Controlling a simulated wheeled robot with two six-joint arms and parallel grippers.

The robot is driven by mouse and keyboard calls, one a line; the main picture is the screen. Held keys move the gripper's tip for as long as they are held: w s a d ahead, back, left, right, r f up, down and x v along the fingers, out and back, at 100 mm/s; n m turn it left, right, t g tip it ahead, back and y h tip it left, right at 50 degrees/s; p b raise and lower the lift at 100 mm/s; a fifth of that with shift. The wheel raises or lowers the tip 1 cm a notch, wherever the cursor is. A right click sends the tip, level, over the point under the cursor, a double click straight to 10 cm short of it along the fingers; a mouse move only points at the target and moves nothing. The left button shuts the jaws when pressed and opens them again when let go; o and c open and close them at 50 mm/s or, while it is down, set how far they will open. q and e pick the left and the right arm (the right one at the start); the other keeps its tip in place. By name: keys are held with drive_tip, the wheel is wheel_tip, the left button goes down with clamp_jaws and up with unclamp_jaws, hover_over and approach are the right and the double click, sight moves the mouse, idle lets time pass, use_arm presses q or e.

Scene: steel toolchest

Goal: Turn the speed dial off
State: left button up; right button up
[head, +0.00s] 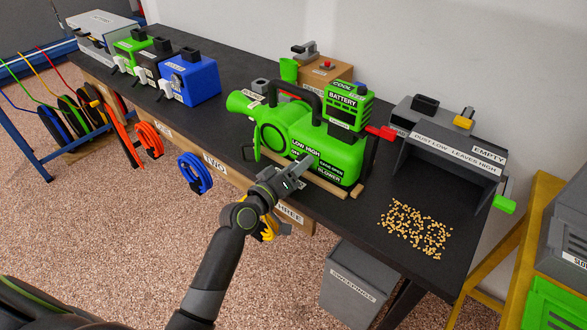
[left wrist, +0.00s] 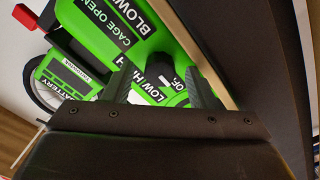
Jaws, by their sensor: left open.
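The green blower (head: 335,155) stands on the dark workbench. Its face carries LOW HIGH, CAGE OPEN and BLOWER labels. My left gripper (head: 299,169) is open in front of this face, close to the LOW HIGH label (head: 305,147). In the left wrist view the two fingers of my left gripper (left wrist: 162,78) stand apart, with the LOW HIGH lettering and part of an OFF label (left wrist: 181,82) between and behind them. My right gripper is not in view.
A green battery (head: 346,103) sits at the blower's upper right. A grey open bin (head: 440,150) and scattered yellow pellets (head: 415,228) lie to the right. Blue, black and green units, including a blue box (head: 197,80), stand left. Coiled hoses hang on the bench front.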

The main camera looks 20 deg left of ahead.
use_arm(q)
drive_tip(key=b+v, duration=0.2)
drive_tip(key=v, duration=1.5)
drive_tip(key=shift+s, duration=0.25)
drive_tip(key=s+a+f+g+y+p, duration=0.1)
drive_tip(key=s+a+f+g+y, duration=0.15)
drive_tip(key=f, duration=0.75)
drive_tip(key=s+a+f+g+y+p, duration=0.1)
drive_tip(key=a+f+g+y, duration=0.15)
drive_tip(key=f, duration=0.75)
drive_tip(key=s+a+f+g+y+p, duration=0.1)
drive_tip(key=a+f+g, duration=0.15)
drive_tip(key=f, duration=0.75)
drive_tip(key=s+f+m+g+p, duration=0.1)
drive_tip(key=s+f+g, duration=0.1)
drive_tip(key=s+f, duration=0.4)
drive_tip(key=s+f+m+g+p, duration=0.1)
drive_tip(key=s+f, duration=0.6)
drive_tip(key=s, duration=0.7)
drive_tip(key=s+f+m+g+y+p, duration=0.1)
drive_tip(key=s+f+g, duration=0.4)
drive_tip(key=s, duration=0.5)
drive_tip(key=shift+s+d+f+m, duration=0.25)
drive_tip(key=shift+f+m, duration=0.45)
drive_tip(key=shift+m, duration=0.2)
